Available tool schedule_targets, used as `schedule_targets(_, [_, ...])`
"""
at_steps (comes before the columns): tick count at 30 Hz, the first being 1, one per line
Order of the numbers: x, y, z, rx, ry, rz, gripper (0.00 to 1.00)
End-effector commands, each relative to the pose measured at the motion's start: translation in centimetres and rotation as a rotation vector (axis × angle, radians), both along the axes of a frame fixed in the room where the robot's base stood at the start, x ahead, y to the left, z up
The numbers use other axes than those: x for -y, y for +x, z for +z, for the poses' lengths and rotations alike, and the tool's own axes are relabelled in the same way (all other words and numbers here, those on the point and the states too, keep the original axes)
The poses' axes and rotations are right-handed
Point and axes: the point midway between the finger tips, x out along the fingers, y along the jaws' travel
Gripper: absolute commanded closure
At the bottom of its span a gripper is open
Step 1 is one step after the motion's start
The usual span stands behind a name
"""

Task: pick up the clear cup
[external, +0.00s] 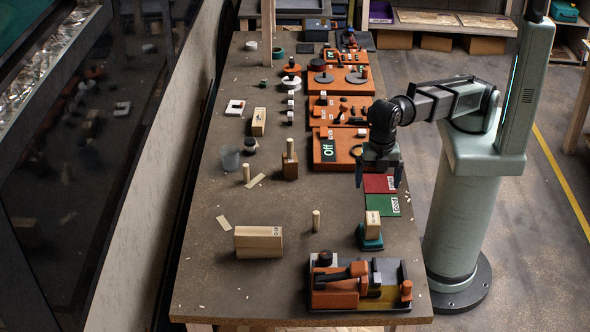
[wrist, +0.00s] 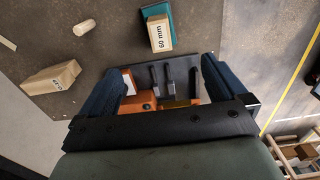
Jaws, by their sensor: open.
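The clear cup (external: 230,157) is a small, translucent grey cup on the left part of the bench in the external view, near the wall-side edge. It is not in the wrist view. My gripper (external: 378,182) is open and empty, pointing down above the right side of the bench by the red and green cards. It is well to the right of the cup and apart from it. In the wrist view my gripper (wrist: 163,68) shows two dark blue fingers spread wide with nothing held between them.
Near the cup stand a dark round piece (external: 250,146), a wooden peg (external: 246,173) and a wooden block with a post (external: 290,165). Orange trays (external: 325,162) line the right side. A wooden block (external: 258,242) and an orange tool fixture (external: 335,297) are nearer the front.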

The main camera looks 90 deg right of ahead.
Motion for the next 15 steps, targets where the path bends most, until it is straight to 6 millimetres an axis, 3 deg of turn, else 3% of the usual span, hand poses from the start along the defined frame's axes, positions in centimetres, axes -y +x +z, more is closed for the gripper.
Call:
schedule_targets(1, [-0.1,0.1,1.3,0.001,0.002,0.0,0.01])
schedule_targets(11, [3.1,5.8,-0.6,-0.015,0.152,-0.056,0.01])
schedule_targets(15, [5.2,9.1,-1.3,-0.014,0.245,-0.095,0.01])
